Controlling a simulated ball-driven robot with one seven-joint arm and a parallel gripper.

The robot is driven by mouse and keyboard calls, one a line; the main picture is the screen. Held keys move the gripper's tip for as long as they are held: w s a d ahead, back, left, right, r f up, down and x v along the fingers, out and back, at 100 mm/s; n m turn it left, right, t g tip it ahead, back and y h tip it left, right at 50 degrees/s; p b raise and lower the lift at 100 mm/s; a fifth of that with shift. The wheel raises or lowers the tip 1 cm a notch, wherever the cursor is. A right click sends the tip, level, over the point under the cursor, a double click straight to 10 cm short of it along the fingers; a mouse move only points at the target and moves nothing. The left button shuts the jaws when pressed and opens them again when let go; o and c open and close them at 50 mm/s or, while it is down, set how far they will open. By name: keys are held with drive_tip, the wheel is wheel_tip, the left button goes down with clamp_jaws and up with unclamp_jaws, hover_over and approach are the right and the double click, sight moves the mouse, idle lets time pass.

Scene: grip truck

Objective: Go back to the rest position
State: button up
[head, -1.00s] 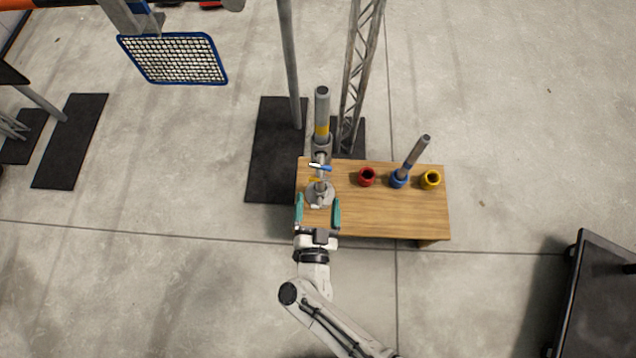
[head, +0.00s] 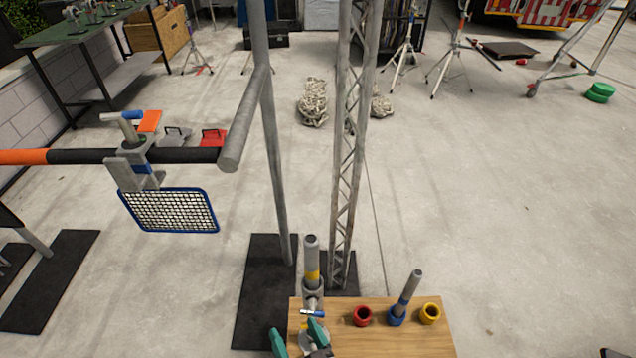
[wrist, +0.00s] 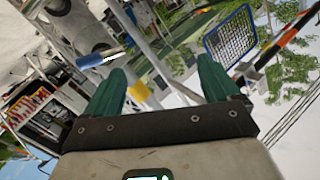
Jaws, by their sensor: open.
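My gripper (head: 297,338) shows at the bottom edge of the head view, over the left front part of the wooden table (head: 400,342). Its two green fingers are apart with nothing seen held between them. In the wrist view my gripper (wrist: 160,95) is also open, tilted against the scene. A grey clamp with a blue handle (head: 312,313) and an upright grey tube with a yellow band (head: 312,262) stand at the table's left, close beyond the fingers. Most of my arm is out of the head view.
A red cup (head: 362,316), a blue cup with a tilted tube (head: 397,317) and a yellow cup (head: 430,314) stand on the table. A lattice truss (head: 350,170) and a grey pole (head: 270,150) rise behind. A blue-framed mesh (head: 170,211) hangs left.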

drive_tip(key=s+d+r+g+h, duration=0.2)
drive_tip(key=s+d+g, duration=0.2)
drive_tip(key=d, duration=0.6)
drive_tip(key=s+d+r+m+g+h, duration=0.1)
drive_tip(key=s+d+r+g+h, duration=0.1)
drive_tip(key=s+d+g, duration=0.3)
drive_tip(key=s+d+r+g+h, duration=0.2)
drive_tip(key=s+d+g+h, duration=0.2)
drive_tip(key=s+d, duration=0.7)
drive_tip(key=d+g, duration=0.1)
drive_tip(key=d, duration=0.5)
drive_tip(key=shift+s, duration=0.2)
